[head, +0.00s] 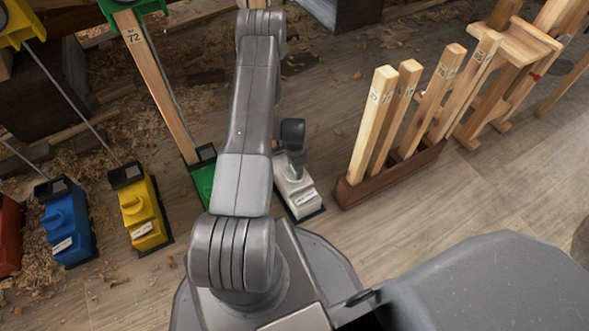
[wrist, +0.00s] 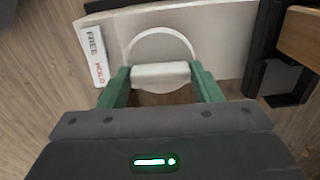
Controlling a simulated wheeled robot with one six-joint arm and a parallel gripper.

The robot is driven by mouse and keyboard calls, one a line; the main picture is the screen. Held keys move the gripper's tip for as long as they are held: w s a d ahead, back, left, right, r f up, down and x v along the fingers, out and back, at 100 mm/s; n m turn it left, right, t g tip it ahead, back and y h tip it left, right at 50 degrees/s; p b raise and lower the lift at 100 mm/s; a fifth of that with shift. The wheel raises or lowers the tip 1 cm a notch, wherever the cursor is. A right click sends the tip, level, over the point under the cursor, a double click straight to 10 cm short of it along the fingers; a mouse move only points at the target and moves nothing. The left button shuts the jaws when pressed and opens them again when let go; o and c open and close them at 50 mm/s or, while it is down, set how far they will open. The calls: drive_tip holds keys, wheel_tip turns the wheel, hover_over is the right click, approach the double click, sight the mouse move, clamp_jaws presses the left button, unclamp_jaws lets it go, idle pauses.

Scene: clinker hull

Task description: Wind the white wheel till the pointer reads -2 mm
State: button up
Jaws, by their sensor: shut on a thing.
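The white unit (head: 303,198) stands on the floor just right of my arm in the head view. In the wrist view its white body (wrist: 222,38) carries a round wheel (wrist: 160,34) with a raised white grip bar (wrist: 160,73). My gripper (wrist: 160,80) has its green fingers at both ends of this bar and is shut on it. In the head view my gripper (head: 295,163) reaches down onto the unit, and my arm and wrist cover part of it. No pointer or scale can be read in either view.
A label reading FREE and HOLD (wrist: 96,55) is beside the wheel. Yellow (head: 141,212), blue (head: 68,225) and partly hidden green (head: 203,180) units stand left. A wooden rack (head: 392,177) of numbered posts stands close on the right. Shavings cover the floor at left.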

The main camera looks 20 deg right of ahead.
drive_tip(key=m+b, duration=0.1)
drive_tip(key=m, duration=0.4)
drive_tip(key=shift+b, duration=0.35)
idle(0.4)
drive_tip(key=o, duration=1)
wheel_tip(320, 180, up, 14)
drive_tip(key=p, duration=0.4)
drive_tip(key=shift+f, duration=0.1)
